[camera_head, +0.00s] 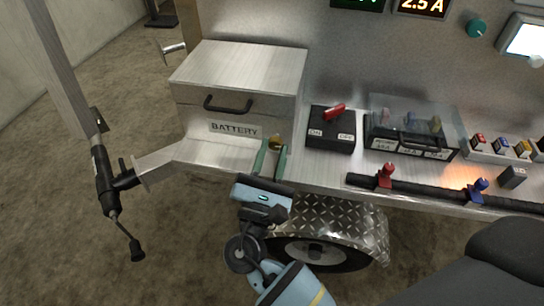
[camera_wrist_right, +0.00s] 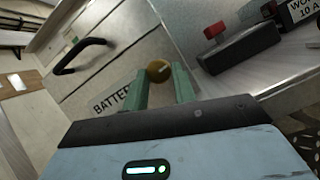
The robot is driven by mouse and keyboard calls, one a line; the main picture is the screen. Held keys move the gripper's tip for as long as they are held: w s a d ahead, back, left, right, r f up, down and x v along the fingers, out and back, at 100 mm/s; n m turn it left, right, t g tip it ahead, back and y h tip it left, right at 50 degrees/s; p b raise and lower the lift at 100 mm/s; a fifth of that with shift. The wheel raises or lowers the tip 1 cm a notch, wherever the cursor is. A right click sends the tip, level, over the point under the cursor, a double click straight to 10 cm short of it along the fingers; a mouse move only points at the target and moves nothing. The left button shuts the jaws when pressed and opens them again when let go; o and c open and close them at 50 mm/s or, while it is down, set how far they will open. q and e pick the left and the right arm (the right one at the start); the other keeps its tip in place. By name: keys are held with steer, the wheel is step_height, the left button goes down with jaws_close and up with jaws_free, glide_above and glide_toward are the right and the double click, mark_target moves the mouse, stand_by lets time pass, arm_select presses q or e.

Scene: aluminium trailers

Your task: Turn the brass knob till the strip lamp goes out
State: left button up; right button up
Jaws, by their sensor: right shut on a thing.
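The brass knob (camera_head: 275,142) is a small golden knob at the right end of the battery box's front. It shows more clearly in the right wrist view (camera_wrist_right: 158,70). My right gripper (camera_head: 271,151) reaches it from the front, its two green fingers one on each side of the knob, shut on it. In the right wrist view the fingertips (camera_wrist_right: 161,76) partly hide the knob's sides. A bright white panel (camera_head: 525,38) is lit at the upper right edge; I cannot tell whether it is the strip lamp. My left gripper is not in view.
The aluminium battery box (camera_head: 238,68) has a black handle. Right of it stand a black switch box (camera_head: 330,130) with a red lever and a clear-covered fuse box (camera_head: 411,125). A black bar with red and blue valves (camera_head: 430,188) runs along the front. A wheel fender (camera_head: 335,220) lies below.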

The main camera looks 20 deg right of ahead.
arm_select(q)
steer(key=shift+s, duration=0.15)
arm_select(e)
steer(key=o, duration=1)
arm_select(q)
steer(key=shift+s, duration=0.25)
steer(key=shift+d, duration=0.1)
arm_select(e)
steer(key=shift+s+a+f, duration=0.15)
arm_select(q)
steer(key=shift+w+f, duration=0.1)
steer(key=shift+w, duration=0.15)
arm_select(e)
steer(key=v, duration=0.7)
steer(key=shift+s, duration=0.15)
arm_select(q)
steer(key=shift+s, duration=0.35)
